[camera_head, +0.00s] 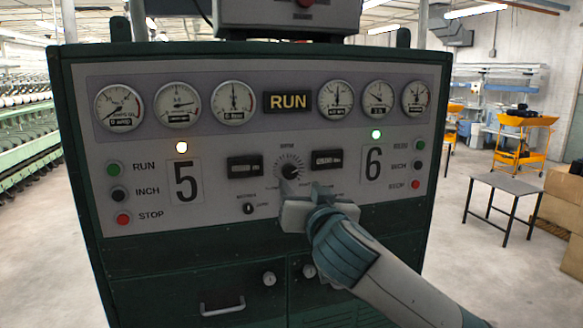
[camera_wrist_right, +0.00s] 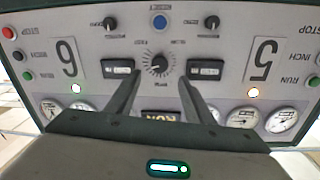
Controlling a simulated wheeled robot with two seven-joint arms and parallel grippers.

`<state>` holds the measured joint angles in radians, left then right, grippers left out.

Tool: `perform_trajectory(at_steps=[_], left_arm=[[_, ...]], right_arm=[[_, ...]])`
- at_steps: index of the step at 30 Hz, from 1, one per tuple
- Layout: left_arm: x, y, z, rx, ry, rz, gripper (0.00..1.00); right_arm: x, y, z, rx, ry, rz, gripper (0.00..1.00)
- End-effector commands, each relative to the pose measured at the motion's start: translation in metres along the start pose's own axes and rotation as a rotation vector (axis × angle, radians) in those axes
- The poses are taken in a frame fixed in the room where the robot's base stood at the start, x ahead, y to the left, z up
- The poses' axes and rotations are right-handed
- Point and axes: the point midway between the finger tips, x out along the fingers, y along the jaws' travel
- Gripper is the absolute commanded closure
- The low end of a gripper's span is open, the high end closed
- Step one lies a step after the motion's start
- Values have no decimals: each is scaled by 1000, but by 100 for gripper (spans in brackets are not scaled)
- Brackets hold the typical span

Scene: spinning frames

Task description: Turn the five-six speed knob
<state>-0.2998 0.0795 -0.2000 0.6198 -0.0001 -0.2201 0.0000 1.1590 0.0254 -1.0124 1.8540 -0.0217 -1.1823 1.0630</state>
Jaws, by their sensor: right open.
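The speed knob (camera_head: 290,171) is a dark round knob with a tick-marked dial, midway between the panel's large 5 and 6. It also shows in the right wrist view (camera_wrist_right: 159,64), where the panel appears upside down. My right gripper (camera_head: 302,189) is in front of the panel, just below the knob in the head view, and partly covers the lower dial. In the right wrist view its fingers (camera_wrist_right: 160,82) are apart and empty, with the knob visible beyond and between their tips. I cannot tell the exact gap to the panel. My left gripper is out of view.
The green cabinet (camera_head: 200,247) carries gauges and a lit RUN sign (camera_head: 288,102) above. Dark displays (camera_head: 245,167) flank the knob. A smaller knob (camera_head: 249,208) sits below left. Coloured buttons line both sides. A grey table (camera_head: 508,183) stands at right on open floor.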

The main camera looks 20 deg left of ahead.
Motion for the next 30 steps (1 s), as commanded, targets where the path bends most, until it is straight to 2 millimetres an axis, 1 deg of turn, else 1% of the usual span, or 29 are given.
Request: perform_trajectory(at_steps=[1, 9, 15, 21, 30], left_arm=[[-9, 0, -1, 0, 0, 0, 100], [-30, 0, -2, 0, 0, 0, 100], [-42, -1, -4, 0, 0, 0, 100], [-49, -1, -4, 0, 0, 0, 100], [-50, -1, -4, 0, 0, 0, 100]], right_arm=[[9, 0, -4, -2, -1, 3, 52], [51, 0, -4, -2, -1, 2, 52], [77, 0, -3, -1, -1, 1, 52], [92, 0, -2, -1, 1, 1, 52], [96, 0, 0, -1, 1, 0, 52]])
